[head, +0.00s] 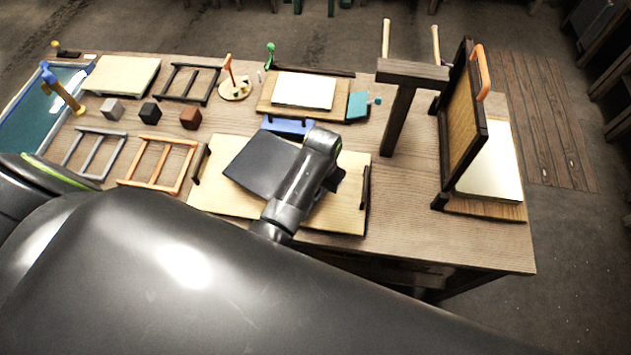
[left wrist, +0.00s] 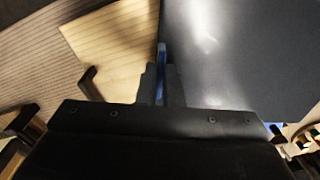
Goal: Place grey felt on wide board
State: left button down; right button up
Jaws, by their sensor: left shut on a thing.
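The wide board (head: 221,200) is a pale plank with a dark rail at each end, near the front of the table. It also shows in the left wrist view (left wrist: 120,38). The grey felt (head: 256,162) is a dark flat sheet over the board's left and middle part; whether it touches the board I cannot tell. My left gripper's fingers (left wrist: 165,85) are shut at the felt's edge, with a blue sliver between them. The felt fills the right of the left wrist view (left wrist: 240,55). In the head view my wrist hides the fingers and part of the felt. My right gripper is not seen.
A blue block (head: 288,126) stands just behind the board. An orange frame (head: 157,163) and a grey frame (head: 95,152) lie to the left. A dark post (head: 398,120) and an upright panel with an orange handle (head: 466,115) stand to the right. The table's front right is clear.

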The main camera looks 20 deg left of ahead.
pick_arm(q)
jog(key=shift+w+a+f, duration=0.1)
jog(key=shift+a+f, duration=0.05)
jog(key=shift+f, duration=0.15)
notch_tip(320, 180, down, 3)
jog(key=shift+w+a+p, duration=0.1)
jog(key=shift+a+p, duration=0.05)
jog(key=shift+p, duration=0.15)
jog(key=shift+f, duration=0.5)
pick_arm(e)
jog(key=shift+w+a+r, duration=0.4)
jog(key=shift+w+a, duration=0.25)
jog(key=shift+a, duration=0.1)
pick_arm(q)
jog(key=shift+f, duration=0.15)
jog(key=c, duration=1.6)
grip_release()
jog(key=shift+c, duration=0.2)
jog(key=shift+o, duration=0.4)
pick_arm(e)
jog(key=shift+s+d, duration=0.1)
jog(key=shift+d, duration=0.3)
pick_arm(q)
jog(key=shift+r, duration=0.2)
